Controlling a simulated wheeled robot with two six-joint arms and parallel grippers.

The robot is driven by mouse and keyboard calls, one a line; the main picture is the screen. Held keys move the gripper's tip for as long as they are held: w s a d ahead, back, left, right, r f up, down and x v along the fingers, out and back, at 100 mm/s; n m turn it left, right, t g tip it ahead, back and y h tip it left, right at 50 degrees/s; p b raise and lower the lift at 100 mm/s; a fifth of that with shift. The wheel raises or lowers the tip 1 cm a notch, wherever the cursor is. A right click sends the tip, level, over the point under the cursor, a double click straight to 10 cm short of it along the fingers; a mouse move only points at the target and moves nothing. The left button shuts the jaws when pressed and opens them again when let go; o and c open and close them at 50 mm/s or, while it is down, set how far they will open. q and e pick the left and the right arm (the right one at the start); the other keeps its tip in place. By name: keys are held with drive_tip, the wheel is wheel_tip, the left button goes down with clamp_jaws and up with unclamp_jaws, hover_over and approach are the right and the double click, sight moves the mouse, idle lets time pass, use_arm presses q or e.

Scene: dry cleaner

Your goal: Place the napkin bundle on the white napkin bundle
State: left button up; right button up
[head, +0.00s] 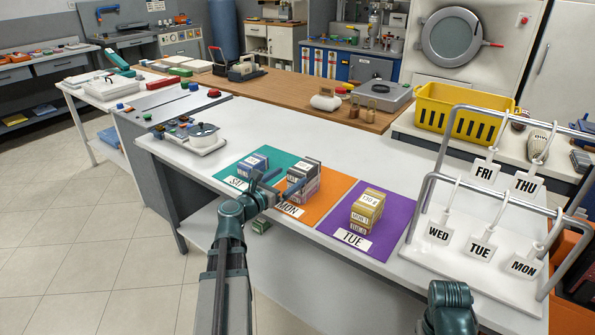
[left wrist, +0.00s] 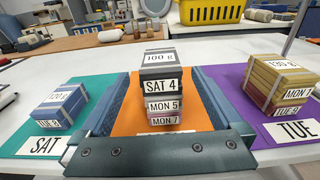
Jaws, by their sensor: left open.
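A stack of banded bundles stands on the orange MON mat (head: 328,200). Its top bundle (left wrist: 160,72) is grey and dark, with "100 g" and "SAT 4" labels. Below it are a pale bundle tagged MON 5 (left wrist: 147,104) and a pinkish one tagged MON 7 (left wrist: 148,120). My left gripper (head: 280,186) is open, its fingers spread on either side of this stack in the left wrist view; contact is not visible. A gold bundle stack (head: 368,206) sits on the purple TUE mat. My right gripper is out of view.
A metal rack (head: 436,178) with hanging day tags stands at the right end of the white table (head: 330,135). A yellow basket (head: 462,112) is behind it. A small scale-like device (head: 203,137) sits at the left. The table behind the mats is mostly clear.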

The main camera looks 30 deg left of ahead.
use_arm(q)
drive_tip(key=shift+s+a+r, duration=0.1)
drive_tip(key=shift+s+a, duration=0.05)
drive_tip(key=shift+s, duration=1.45)
drive_tip(key=shift+s, duration=0.1)
